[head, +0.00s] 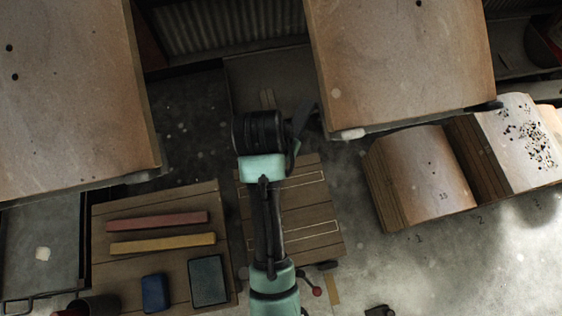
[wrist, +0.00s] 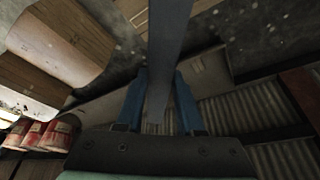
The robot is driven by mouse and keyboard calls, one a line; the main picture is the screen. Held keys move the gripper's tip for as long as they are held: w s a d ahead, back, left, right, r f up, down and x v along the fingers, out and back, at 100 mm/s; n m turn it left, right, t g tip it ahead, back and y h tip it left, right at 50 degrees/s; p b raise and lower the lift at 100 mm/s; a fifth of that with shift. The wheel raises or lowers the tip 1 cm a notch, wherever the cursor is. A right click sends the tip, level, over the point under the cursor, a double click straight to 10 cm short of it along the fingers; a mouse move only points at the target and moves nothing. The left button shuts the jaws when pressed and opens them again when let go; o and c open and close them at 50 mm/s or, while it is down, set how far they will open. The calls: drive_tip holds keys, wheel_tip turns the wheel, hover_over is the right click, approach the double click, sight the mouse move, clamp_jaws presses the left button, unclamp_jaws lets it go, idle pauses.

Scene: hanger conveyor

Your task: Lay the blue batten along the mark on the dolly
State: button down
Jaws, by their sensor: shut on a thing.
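My gripper (wrist: 160,85) is shut on the blue batten (wrist: 168,30), which looks dark grey-blue in the wrist view and runs from between the blue fingers to the top edge. In the head view a dark strip, seemingly the same batten (head: 303,117), stands out beside the wrist, above the far end of the dolly; the fingers are hidden there. The dolly (head: 329,219) is a wooden-planked platform at centre, partly covered by my arm. Two pale outlined rectangles show on it, a far mark (head: 305,181) and a near mark (head: 312,236).
A wooden table (head: 180,268) at left holds a red batten (head: 158,222), a yellow batten (head: 163,244), a blue block (head: 155,293) and a dark green block (head: 207,281). Large brown panels (head: 70,90) (head: 400,60) overhang both sides. Brown boxes (head: 425,178) stand at right.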

drive_tip(key=w+f+m+g+h+b, duration=0.1)
drive_tip(key=f+m+b, duration=0.2)
drive_tip(key=f+b, duration=0.3)
drive_tip(key=f+m+h+b, duration=0.1)
drive_tip(key=f+m+b, duration=0.3)
drive_tip(key=f, duration=1.1)
drive_tip(key=w+a+f+m+g+b, duration=0.1)
drive_tip(key=f+m+b, duration=0.2)
drive_tip(key=f+b, duration=0.4)
drive_tip(key=shift+w+a+f+m+g+h+b, duration=0.1)
drive_tip(key=shift+w+f+m+g+h+b, duration=0.1)
drive_tip(key=shift+f, duration=0.7)
drive_tip(key=shift+w+f+m+g+h+b, duration=0.1)
drive_tip(key=shift+w+f+h, duration=0.1)
drive_tip(key=shift+f, duration=0.7)
drive_tip(key=shift+r, duration=0.1)
drive_tip(key=c, duration=0.5)
unclamp_jaws()
